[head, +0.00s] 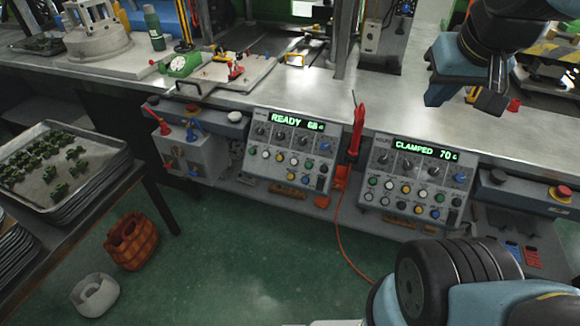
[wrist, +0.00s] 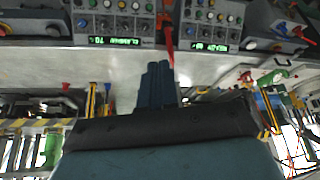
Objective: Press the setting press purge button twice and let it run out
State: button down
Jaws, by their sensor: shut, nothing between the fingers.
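Two grey control panels face me below the bench edge. The left panel (head: 288,150) reads READY 68 in green; the right panel (head: 414,178) reads CLAMPED 70. Both carry dials above rows of white, yellow, green and blue buttons. Their small labels are unreadable, so I cannot tell which button is purge. My gripper (head: 436,95) is above the bench, up and right of the right panel, apart from both panels. In the wrist view my gripper (wrist: 158,70) is shut and empty, with both panels upside down at the top: CLAMPED (wrist: 115,20) and READY (wrist: 209,22).
A red tool (head: 356,132) with an orange cord stands between the panels. A red stop button (head: 561,193) is at the right. A tray of green parts (head: 98,195) sits at the left. An orange basket (head: 131,240) is on the floor.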

aim_at(291, 177)
jog(key=w+a+f+n+g+h, duration=0.25)
jog(key=w+f+n, duration=0.25)
jog(key=f, duration=0.3)
jog(key=w+a+f+n+g+h, duration=0.1)
jog(key=w+a+f+n+h, duration=0.1)
jog(key=w+a+f+n, duration=0.4)
jog(key=w+a+f+n+g+h, duration=0.25)
jog(key=w+f, duration=0.25)
jog(key=f, duration=0.4)
jog(key=w+a+f+n+t+h, duration=0.2)
jog(key=a+f+n+t+h, duration=0.1)
jog(key=a+f+n+t, duration=1.3)
jog(key=shift+w+a+f+n, duration=0.25)
jog(key=shift+f+n, duration=1)
jog(key=shift+n, duration=1.8)
jog(key=shift+a, duration=0.1)
jog(key=shift+w+d+f, duration=0.4)
jog(key=shift+w+f, duration=0.55)
jog(key=shift+w, duration=0.1)
jog(key=shift+w+d+f, duration=0.35)
jog(key=shift+w+f, duration=0.6)
jog(key=shift+w, duration=0.05)
jog(key=shift+w+d+f, duration=0.4)
jog(key=shift+w+f, duration=0.55)
jog(key=shift+w, duration=0.1)
